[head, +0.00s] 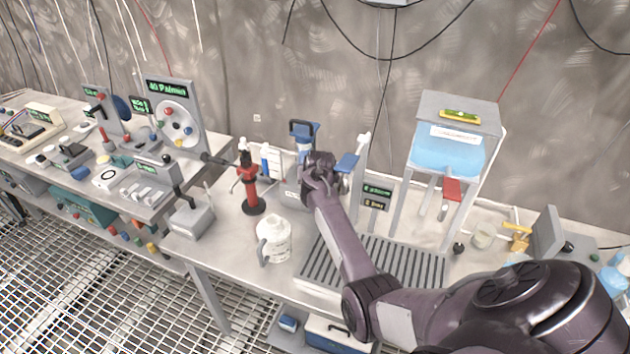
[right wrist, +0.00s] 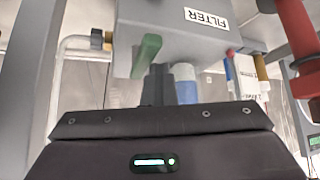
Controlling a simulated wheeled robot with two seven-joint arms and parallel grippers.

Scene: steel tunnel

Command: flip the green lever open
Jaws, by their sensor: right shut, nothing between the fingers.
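The green lever (right wrist: 146,55) hangs at a slight tilt from the underside of a grey box labelled FILTER (right wrist: 180,38) in the right wrist view. My right gripper (right wrist: 157,78) is shut and empty, its dark fingertips just below and beside the lever's right side. I cannot tell whether they touch it. In the head view my right gripper (head: 320,165) is at the grey and blue equipment at the back of the middle bench, and the lever is hidden there. My left gripper is not in view.
A red stand (head: 250,180) and a white jug (head: 273,240) are left of my right arm. A slatted drain tray (head: 410,262) lies below it. A raised water tank (head: 450,150) stands to the right. A grey post (right wrist: 35,70) is close on the left in the wrist view.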

